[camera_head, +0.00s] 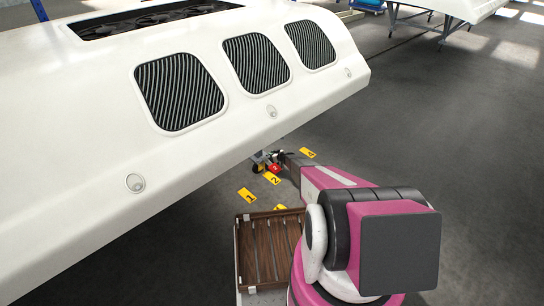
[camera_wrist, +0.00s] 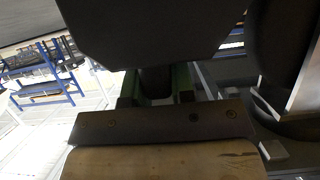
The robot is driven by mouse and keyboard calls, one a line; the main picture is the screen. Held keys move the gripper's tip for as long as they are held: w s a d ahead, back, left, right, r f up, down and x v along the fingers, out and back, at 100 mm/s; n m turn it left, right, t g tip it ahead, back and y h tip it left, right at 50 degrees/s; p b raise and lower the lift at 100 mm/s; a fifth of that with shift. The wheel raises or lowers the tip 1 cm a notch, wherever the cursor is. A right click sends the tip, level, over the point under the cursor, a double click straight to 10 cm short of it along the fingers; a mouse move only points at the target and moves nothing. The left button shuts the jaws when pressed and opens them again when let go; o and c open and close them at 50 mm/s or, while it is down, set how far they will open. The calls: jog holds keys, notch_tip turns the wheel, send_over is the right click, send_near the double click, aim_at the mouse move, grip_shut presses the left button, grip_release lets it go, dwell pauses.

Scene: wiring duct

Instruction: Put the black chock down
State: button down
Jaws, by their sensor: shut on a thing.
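My gripper (camera_wrist: 157,88) shows in the wrist view as two green-sided fingers below a broad dark body. A dark rounded piece between them looks like the black chock (camera_wrist: 155,84); most of it is hidden. My gripper is shut on it. In the head view my arm reaches down and away to the floor area by the white body's lower edge. There the gripper end and chock are too small and covered to tell apart, and I cannot tell whether the chock touches the floor.
Yellow numbered cards (camera_head: 246,195) lie on the floor near a small red piece (camera_head: 275,169). A wood-slatted crate (camera_head: 237,245) stands beside my arm. The large white vented body (camera_head: 210,120) overhangs the left. A wooden board with a dark bolted bar (camera_wrist: 160,124) crosses the wrist view. Floor at right is clear.

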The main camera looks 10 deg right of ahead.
jog(key=c, duration=1)
grip_release()
jog(key=shift+f, duration=0.1)
jog(key=shift+o, duration=0.2)
jog(key=v, duration=1.2)
